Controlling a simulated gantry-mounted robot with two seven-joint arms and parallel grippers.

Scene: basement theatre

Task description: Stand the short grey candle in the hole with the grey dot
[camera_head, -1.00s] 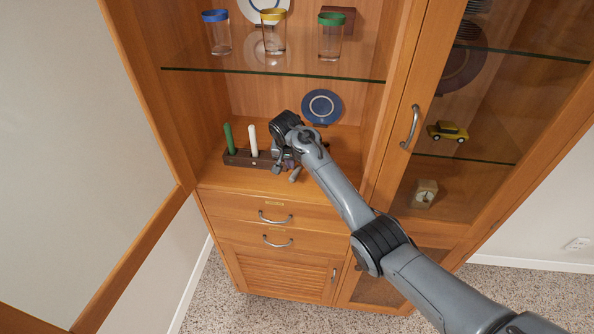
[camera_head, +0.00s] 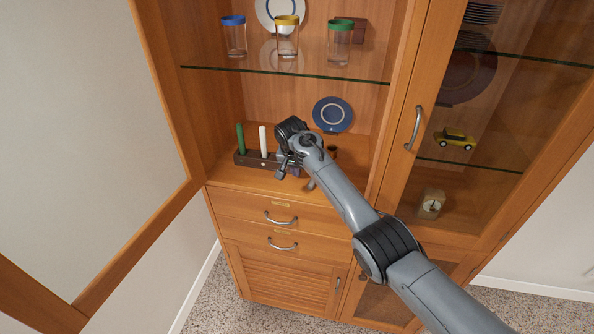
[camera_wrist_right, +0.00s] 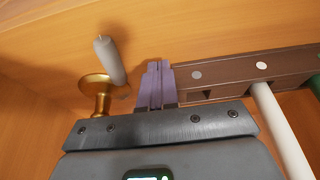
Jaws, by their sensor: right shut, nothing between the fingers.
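The grey candle (camera_wrist_right: 110,60) shows in the right wrist view left of my fingers, wick toward the top of the picture. It seems to lie on the cabinet surface; a short grey piece (camera_head: 311,185) by my gripper in the head view looks like it. The dark brown holder (camera_wrist_right: 228,72) has a grey dot (camera_wrist_right: 195,75) near its end by my fingers, and a white dot (camera_wrist_right: 261,65) beside the white candle. My right gripper (camera_wrist_right: 154,86) is shut and empty, its purple fingers between the grey candle and the holder's end. In the head view my wrist hides that end.
A white candle (camera_head: 263,141) and a green candle (camera_head: 240,138) stand in the holder. A brass piece (camera_wrist_right: 102,88) stands close to the grey candle. A blue plate (camera_head: 332,115) is behind. A glass shelf (camera_head: 290,75) with lidded glasses is above.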

